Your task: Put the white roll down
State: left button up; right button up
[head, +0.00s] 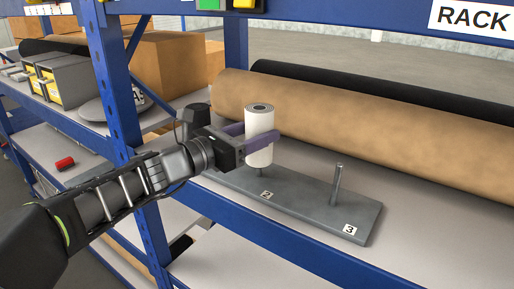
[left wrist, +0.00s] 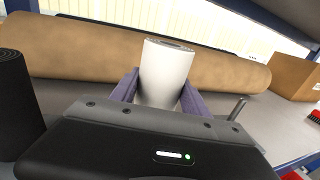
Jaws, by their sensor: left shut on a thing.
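The white roll (head: 259,137) is upright with a dark core at its top. My left gripper (head: 262,138) is shut on it, with purple fingers on both sides. The roll is over the peg marked 2 on a grey base plate (head: 310,208); a short piece of peg shows below it. I cannot tell whether the peg is inside the core. The left wrist view also shows the roll (left wrist: 166,72) between the fingers of the left gripper (left wrist: 160,92). The bare peg marked 3 (head: 337,184) stands to the right. My right gripper is not in view.
A long brown roll (head: 370,120) and a black roll (head: 400,95) lie behind the plate. A blue rack post (head: 112,80) stands left of my gripper. A dark roll (left wrist: 16,105) stands at the left in the left wrist view. The shelf right of the plate is clear.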

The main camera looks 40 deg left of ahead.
pick_arm(q)
jog(key=shift+f, duration=1.9)
jog(key=shift+f, duration=0.1)
jog(key=o, duration=1.5)
jog(key=b+v, duration=0.2)
jog(key=v, duration=1)
